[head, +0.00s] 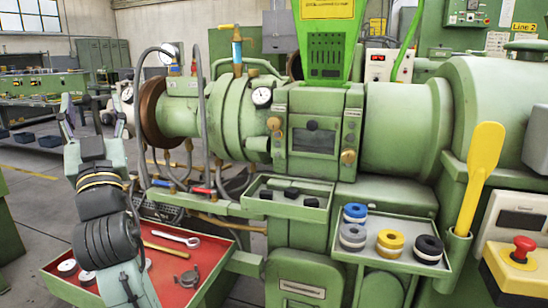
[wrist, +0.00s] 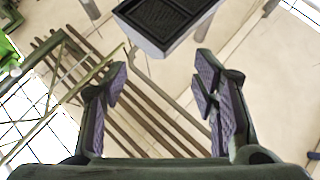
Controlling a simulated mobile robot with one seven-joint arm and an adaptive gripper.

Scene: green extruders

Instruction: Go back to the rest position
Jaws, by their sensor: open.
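My gripper (head: 82,108) is at the left of the head view, raised beside the green extruder (head: 310,130) with its fingers pointing up. In the wrist view my gripper (wrist: 160,82) has its two fingers spread well apart. Nothing is between the pads, so it is open and empty. It is apart from the trays and the machine. My arm runs down from it in front of the red tray's left part and hides some of that tray.
A red tray (head: 205,258) with a wrench, a hammer and other parts lies at lower left. A small green tray (head: 310,211) holds dark blocks. A yellow paddle (head: 482,170) stands upright at right. Open floor (head: 40,195) lies at left.

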